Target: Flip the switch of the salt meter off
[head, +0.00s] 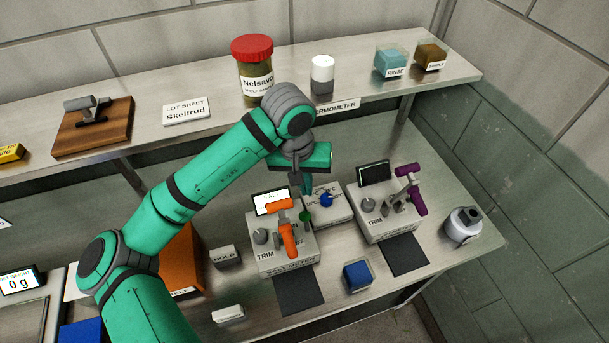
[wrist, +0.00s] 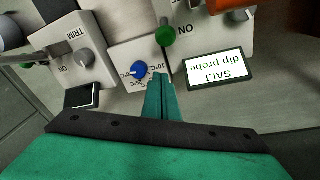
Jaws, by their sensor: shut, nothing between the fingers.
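The salt meter (head: 285,256) is a grey box on the lower bench, with a lit screen (head: 271,201), an orange probe (head: 284,230) and a grey TRIM knob. Its green-tipped switch (head: 305,216) is at its right rear. In the wrist view the switch (wrist: 166,36) is beside the word ON, and the salt meter screen (wrist: 215,70) reads "SALT dip probe". My gripper (wrist: 160,78) is shut and empty, its fingertips just short of the green tip in that view. In the head view my gripper (head: 306,186) is partly hidden, above the rear of the meters.
A small box with a blue knob (head: 326,199) stands right of the salt meter. Beyond it is another meter (head: 387,220) with a dark screen and purple-handled probe (head: 415,190). A blue cube (head: 357,276) lies in front. The upper shelf (head: 210,130) runs behind my arm.

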